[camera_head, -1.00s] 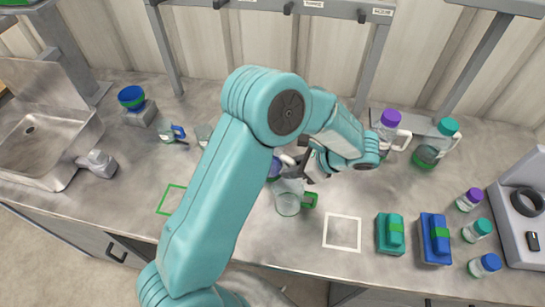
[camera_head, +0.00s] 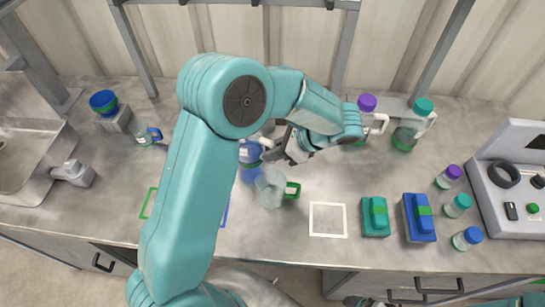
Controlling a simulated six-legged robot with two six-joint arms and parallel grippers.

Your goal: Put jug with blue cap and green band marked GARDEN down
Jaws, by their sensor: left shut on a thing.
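The jug's blue cap (camera_head: 250,152) shows just right of my left upper arm. Most of its body is hidden by my arm and gripper, and I cannot read a GARDEN mark or make out its green band. My left gripper (camera_head: 272,147) is shut at the jug's handle side, beside the cap. I cannot tell whether the jug's base touches the bench. A clear measuring pitcher (camera_head: 269,188) with a green handle stands just in front. The right gripper cannot be made out clearly; a dark and grey piece shows at the bottom edge.
A white-outlined square (camera_head: 328,219) on the bench is empty. Green and blue outlines are partly hidden by my arm. Purple-capped (camera_head: 367,103) and teal-capped (camera_head: 423,107) jugs stand behind. Teal (camera_head: 375,216) and blue (camera_head: 419,217) boxes and several small bottles are at right.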

